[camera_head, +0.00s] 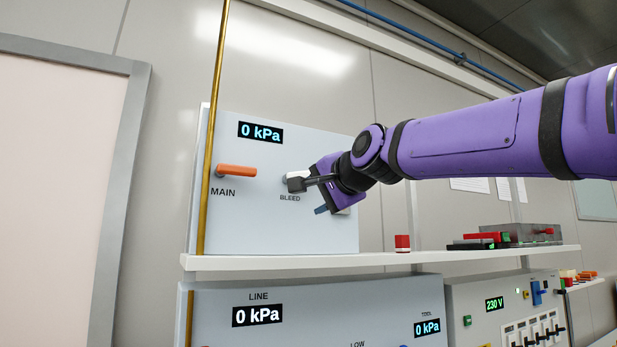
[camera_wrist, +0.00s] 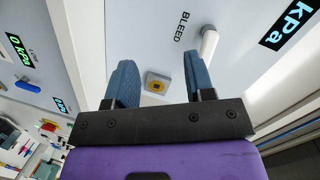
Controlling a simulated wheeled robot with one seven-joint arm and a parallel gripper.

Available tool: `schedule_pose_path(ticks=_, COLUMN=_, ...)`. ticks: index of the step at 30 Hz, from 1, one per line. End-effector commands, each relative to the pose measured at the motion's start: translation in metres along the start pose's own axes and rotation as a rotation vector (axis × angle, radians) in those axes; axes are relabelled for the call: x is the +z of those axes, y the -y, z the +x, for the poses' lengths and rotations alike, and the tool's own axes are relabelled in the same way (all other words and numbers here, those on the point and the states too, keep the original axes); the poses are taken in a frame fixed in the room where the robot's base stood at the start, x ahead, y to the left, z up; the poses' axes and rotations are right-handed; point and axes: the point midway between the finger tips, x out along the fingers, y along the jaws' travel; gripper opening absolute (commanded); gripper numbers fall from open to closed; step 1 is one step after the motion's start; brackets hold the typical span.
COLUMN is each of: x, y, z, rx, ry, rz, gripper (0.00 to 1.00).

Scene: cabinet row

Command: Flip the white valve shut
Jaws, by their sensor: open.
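The white valve (camera_head: 297,175) is a short pale lever above the BLEED label on the upper grey panel. It is partly hidden by my gripper (camera_head: 309,197) in the head view. In the wrist view the white valve (camera_wrist: 209,42) is a rounded white handle just beyond and right of the right fingertip. My gripper (camera_wrist: 156,64) is open, its two blue fingers apart with nothing held between them. The right finger is close to the valve; I cannot tell whether they touch.
An orange MAIN lever (camera_head: 236,171) sits left on the same panel (camera_head: 240,225), under a 0 kPa display (camera_head: 260,132). A yellow square fitting (camera_wrist: 156,82) shows between my fingers. A shelf (camera_head: 350,260) runs below, with a red block (camera_head: 402,243) on it.

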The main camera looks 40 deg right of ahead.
Motion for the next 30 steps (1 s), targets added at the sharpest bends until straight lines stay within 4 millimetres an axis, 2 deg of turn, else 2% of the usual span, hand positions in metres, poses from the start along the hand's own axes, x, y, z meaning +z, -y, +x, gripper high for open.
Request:
schedule_pose_path(ticks=1, x=-0.022, y=0.017, z=-0.003, rx=-0.045, ry=-0.051, rz=0.071, gripper=0.49)
schedule_pose_path(ticks=3, x=-0.045, y=0.032, z=-0.008, rx=-0.096, ry=-0.101, rz=0.151, gripper=0.49)
schedule_pose_path(ticks=6, x=-0.061, y=0.044, z=-0.011, rx=-0.137, ry=-0.135, rz=0.211, gripper=0.49)
schedule_pose_path(ticks=11, x=-0.067, y=0.048, z=-0.003, rx=-0.147, ry=-0.143, rz=0.229, gripper=0.49)
schedule_pose_path(ticks=24, x=-0.076, y=0.057, z=0.069, rx=-0.144, ry=-0.140, rz=0.225, gripper=0.49)
schedule_pose_path(ticks=30, x=-0.079, y=0.059, z=0.088, rx=-0.144, ry=-0.140, rz=0.225, gripper=0.49)
